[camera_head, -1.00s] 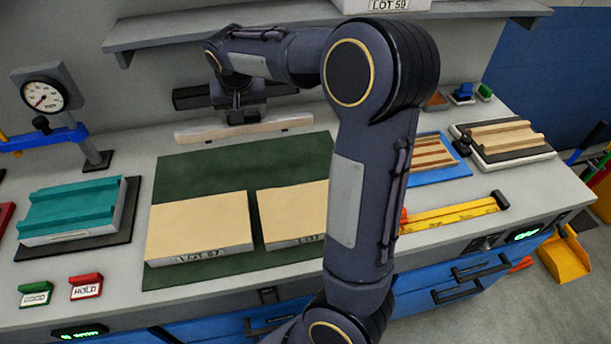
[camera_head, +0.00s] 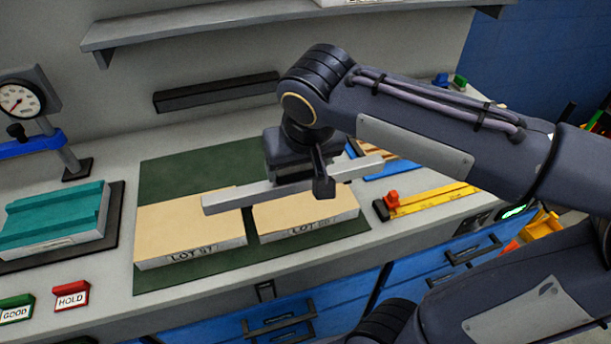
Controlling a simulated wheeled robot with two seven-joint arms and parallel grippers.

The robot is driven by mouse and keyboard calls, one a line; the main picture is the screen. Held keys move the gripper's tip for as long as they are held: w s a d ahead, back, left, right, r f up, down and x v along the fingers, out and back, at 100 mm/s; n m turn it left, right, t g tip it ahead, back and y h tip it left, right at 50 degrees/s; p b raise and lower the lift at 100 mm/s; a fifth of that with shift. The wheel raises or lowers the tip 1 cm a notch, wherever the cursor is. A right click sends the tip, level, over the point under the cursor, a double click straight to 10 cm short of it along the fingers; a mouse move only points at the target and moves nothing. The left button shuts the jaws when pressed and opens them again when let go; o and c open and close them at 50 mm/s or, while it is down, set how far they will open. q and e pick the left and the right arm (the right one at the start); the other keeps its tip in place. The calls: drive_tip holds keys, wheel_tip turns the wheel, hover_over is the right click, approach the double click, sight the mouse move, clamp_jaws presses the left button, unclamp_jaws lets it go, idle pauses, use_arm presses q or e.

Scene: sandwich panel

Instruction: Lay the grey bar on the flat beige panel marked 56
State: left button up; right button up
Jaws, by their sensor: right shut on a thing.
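My right gripper (camera_head: 300,174) is shut on the grey bar (camera_head: 235,199), a long pale strip. It holds the bar at about its middle, crosswise and slanting up to the right in the picture. The bar appears to be above the two flat beige panels, overlapping the back of both in this view. The left panel (camera_head: 185,222) has a label that seems to read LOT 57. The right panel (camera_head: 310,210) also has a LOT label, but its number is too blurred to read. My left gripper is out of view.
Both panels lie on a dark green mat (camera_head: 165,180). A teal ribbed panel (camera_head: 50,220) is at the left, below a gauge (camera_head: 20,100). GOOD (camera_head: 15,309) and HOLD (camera_head: 71,296) blocks stand at the front left. A yellow ruler-like tool (camera_head: 435,199) lies at right.

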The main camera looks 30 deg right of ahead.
drive_tip(key=shift+w+d+f+p, duration=0.2)
drive_tip(key=shift+w+d+f, duration=0.8)
drive_tip(key=shift+w+f, duration=0.9)
drive_tip(key=shift+w+d+f+p, duration=0.15)
drive_tip(key=shift+w+d+f, duration=0.85)
drive_tip(key=shift+w+f, duration=0.95)
drive_tip(key=shift+w+d+f+p, duration=0.2)
drive_tip(key=shift+w+d+f, duration=0.8)
drive_tip(key=shift+w+f, duration=0.9)
drive_tip(key=shift+s+f, duration=0.25)
drive_tip(key=shift+f, duration=0.1)
drive_tip(key=shift+f+b, duration=0.2)
drive_tip(key=shift+b, duration=0.15)
drive_tip(key=o, duration=1.2)
drive_tip(key=shift+s+f, duration=0.1)
drive_tip(key=shift+f, duration=0.05)
drive_tip(key=o, duration=0.5)
drive_tip(key=shift+c, duration=0.2)
